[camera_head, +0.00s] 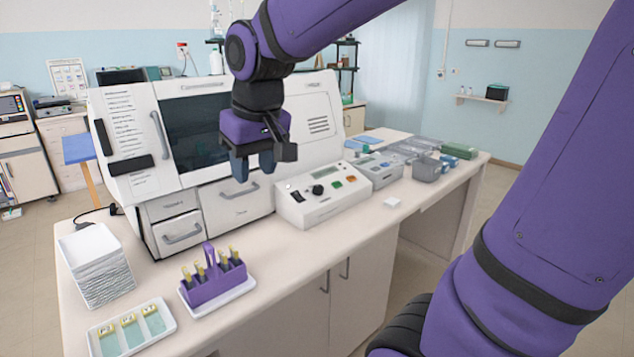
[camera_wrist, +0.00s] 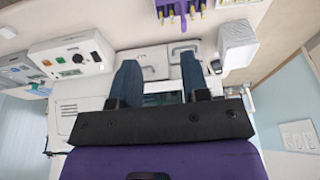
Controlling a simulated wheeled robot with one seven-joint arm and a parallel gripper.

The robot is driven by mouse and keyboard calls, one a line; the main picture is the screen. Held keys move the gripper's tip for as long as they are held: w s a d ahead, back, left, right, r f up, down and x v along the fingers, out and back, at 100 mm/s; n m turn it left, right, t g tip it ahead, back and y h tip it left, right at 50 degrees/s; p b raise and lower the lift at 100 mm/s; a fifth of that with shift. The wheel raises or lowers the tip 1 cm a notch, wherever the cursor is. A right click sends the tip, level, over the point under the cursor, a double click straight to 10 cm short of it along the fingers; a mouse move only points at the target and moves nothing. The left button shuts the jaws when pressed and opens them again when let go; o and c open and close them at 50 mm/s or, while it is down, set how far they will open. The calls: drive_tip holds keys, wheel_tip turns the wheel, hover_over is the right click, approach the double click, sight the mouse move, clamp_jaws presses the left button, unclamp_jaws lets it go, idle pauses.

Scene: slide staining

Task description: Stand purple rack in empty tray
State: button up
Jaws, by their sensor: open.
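The purple rack (camera_head: 217,288) stands upright with its handle up and several yellow-topped slides in it. It stands in a shallow white tray (camera_head: 240,292) at the front of the bench. Its lower part shows at the top edge of the wrist view (camera_wrist: 181,7). A second white tray (camera_head: 103,348) in front of it holds labelled slides lying flat. My gripper (camera_head: 254,167) is open and empty, raised well above the bench in front of the white machine and apart from the rack. Its two fingers also show in the wrist view (camera_wrist: 160,70).
A stack of white trays (camera_head: 97,272) stands at the bench's left end, also seen in the wrist view (camera_wrist: 237,38). The large white machine (camera_head: 183,183) and a control box (camera_head: 322,205) stand behind. Bare bench (camera_head: 290,262) lies right of the rack.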

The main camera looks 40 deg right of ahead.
drive_tip(key=s+d+t, duration=0.2)
drive_tip(key=s, duration=1.1)
drive_tip(key=shift+r, duration=0.2)
